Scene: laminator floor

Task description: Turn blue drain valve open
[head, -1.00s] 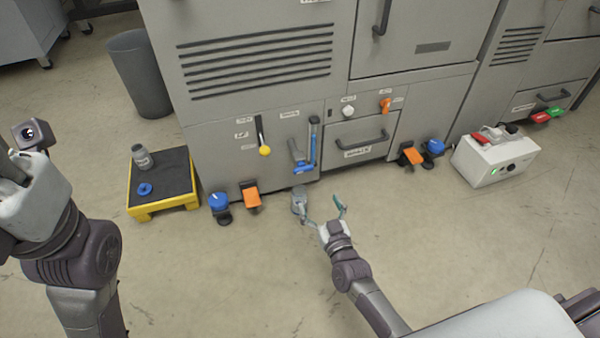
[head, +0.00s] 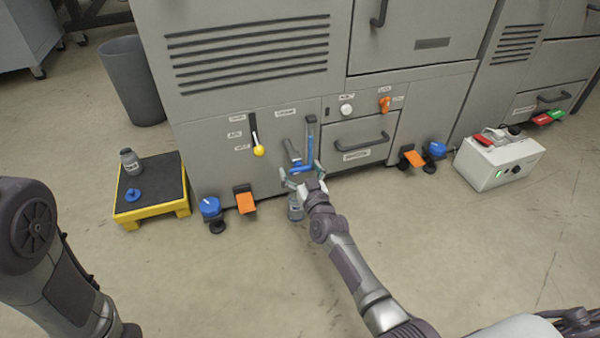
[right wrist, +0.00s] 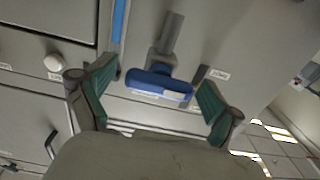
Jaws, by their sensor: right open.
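The blue drain valve handle (right wrist: 158,85) sits on a grey pipe stub on the machine's lower front, lying crosswise in the right wrist view. In the head view the valve (head: 298,166) is partly hidden by my right gripper. My right gripper (head: 302,174) is open, its fingers spread on either side of the blue handle. In the right wrist view the gripper (right wrist: 155,88) shows gaps between both fingers and the handle. Only my left arm shows at the left edge; its gripper is out of view.
A grey bottle (head: 295,208) stands on the floor below the valve, partly hidden by my right arm. A blue-striped gauge (head: 310,140), a yellow-knobbed lever (head: 258,149) and a drawer handle (head: 356,140) are nearby. Orange pedals (head: 245,202) stand along the base.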

